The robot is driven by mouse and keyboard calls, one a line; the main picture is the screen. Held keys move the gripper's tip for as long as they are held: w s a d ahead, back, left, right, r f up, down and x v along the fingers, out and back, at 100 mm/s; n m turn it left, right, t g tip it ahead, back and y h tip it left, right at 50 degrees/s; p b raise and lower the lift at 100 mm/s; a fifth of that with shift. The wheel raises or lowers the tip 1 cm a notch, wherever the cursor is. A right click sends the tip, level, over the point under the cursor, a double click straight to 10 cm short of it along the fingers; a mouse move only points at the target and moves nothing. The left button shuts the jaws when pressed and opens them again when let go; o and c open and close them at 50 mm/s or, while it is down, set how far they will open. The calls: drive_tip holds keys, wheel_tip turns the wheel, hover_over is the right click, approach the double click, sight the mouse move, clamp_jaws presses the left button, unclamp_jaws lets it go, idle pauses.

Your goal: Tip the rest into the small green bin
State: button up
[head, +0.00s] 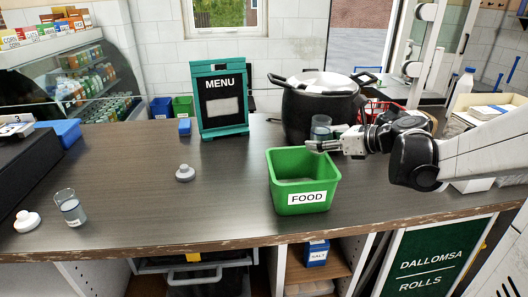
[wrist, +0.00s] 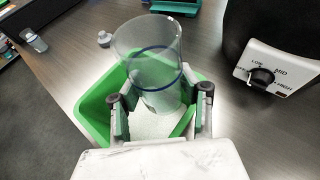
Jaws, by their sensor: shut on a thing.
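My gripper (head: 328,142) is shut on a clear glass (head: 321,126), held above the back rim of the green bin. The glass looks nearly upright in the head view. In the wrist view the glass (wrist: 150,62) has a blue ring and sits between my fingers (wrist: 162,104); I cannot tell what is in it. The small green bin (head: 302,197), labelled FOOD, stands on the counter below. The bin (wrist: 97,108) shows around and beneath the glass in the wrist view, with a pale floor.
A large dark pot (head: 318,112) stands behind the bin, close to my gripper. A MENU board (head: 220,100) is at the back. The counter left of the bin is mostly clear.

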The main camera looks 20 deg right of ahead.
drive_tip(key=shift+s+r, duration=0.1)
drive_tip(key=shift+s+a+r+p, duration=0.2)
drive_tip(key=shift+s+r+p, duration=0.35)
drive_tip(key=shift+s+p, duration=0.2)
drive_tip(key=s, duration=0.1)
drive_tip(key=s+r+p, duration=0.1)
drive_tip(key=s+p, duration=0.1)
drive_tip(key=shift+s+a+r, duration=0.1)
drive_tip(key=shift+a+r, duration=0.25)
drive_tip(key=shift+r, duration=0.05)
drive_tip(key=w+a+r+m+t+h, duration=0.1)
drive_tip(key=w+a+r+m+h, duration=0.4)
drive_tip(key=w+a, duration=0.5)
drive_tip(key=shift+w+r+m+t+h, duration=0.35)
drive_tip(key=shift+w+h, duration=0.25)
drive_tip(key=shift+w, duration=0.2)
